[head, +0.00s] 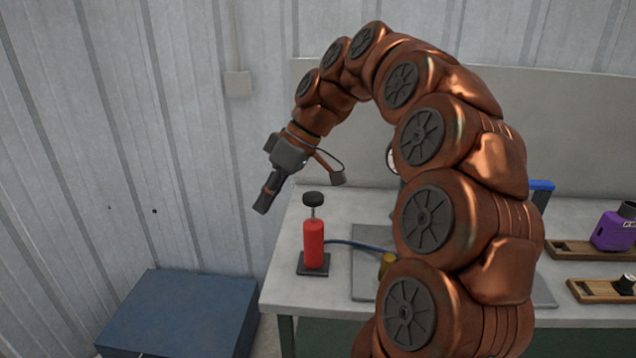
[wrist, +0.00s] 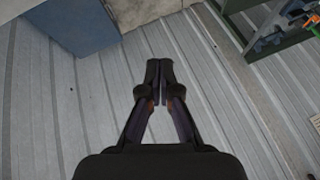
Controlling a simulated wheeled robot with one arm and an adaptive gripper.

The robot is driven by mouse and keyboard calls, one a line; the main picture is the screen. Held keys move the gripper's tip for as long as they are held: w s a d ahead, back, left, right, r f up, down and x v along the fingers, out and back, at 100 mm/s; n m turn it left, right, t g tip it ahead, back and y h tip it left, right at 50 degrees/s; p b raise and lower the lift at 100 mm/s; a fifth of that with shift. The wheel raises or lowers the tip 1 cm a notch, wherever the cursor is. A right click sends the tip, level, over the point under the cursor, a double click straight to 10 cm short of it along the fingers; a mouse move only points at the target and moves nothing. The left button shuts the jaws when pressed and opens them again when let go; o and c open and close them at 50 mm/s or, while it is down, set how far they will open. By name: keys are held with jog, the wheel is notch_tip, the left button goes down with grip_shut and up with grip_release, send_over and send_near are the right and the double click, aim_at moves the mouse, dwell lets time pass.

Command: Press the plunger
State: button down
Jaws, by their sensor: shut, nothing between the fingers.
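The plunger is a black round knob (head: 313,199) on a thin metal rod, standing up from a red cylinder (head: 314,244). The cylinder stands upright on a dark square base near the left edge of the grey table. My gripper (head: 262,208) is shut and empty, pointing down and left. In the head view it is left of the knob, at about the knob's height in the picture, and apart from it. In the wrist view my gripper (wrist: 159,62) has its fingers together; the plunger is not seen there.
A blue hose (head: 352,244) runs right from the cylinder to a grey plate, partly hidden by my arm. A blue box (head: 180,312) stands on the floor at the left. A purple device (head: 612,232) is on the table's right. A ribbed metal wall (head: 120,130) is close behind.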

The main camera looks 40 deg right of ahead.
jog(key=w+d+r+n+t+p, duration=0.1)
jog(key=w+d+t, duration=0.1)
jog(key=d, duration=1)
jog(key=w+d+r+n+t, duration=0.1)
jog(key=w+d+r+t, duration=0.1)
jog(key=d, duration=1)
jog(key=shift+w+r+p, duration=0.2)
jog(key=shift+w+p, duration=0.05)
jog(key=shift+p, duration=0.1)
jog(key=shift+a, duration=0.1)
jog(key=b, duration=0.5)
send_over(308, 194)
jog(key=s+d, duration=0.2)
jog(key=shift+w+a+f, duration=0.1)
jog(key=shift+a+f, duration=0.05)
jog(key=shift+f, duration=3.35)
jog(key=shift+f+p, duration=0.6)
jog(key=shift+f, duration=1.45)
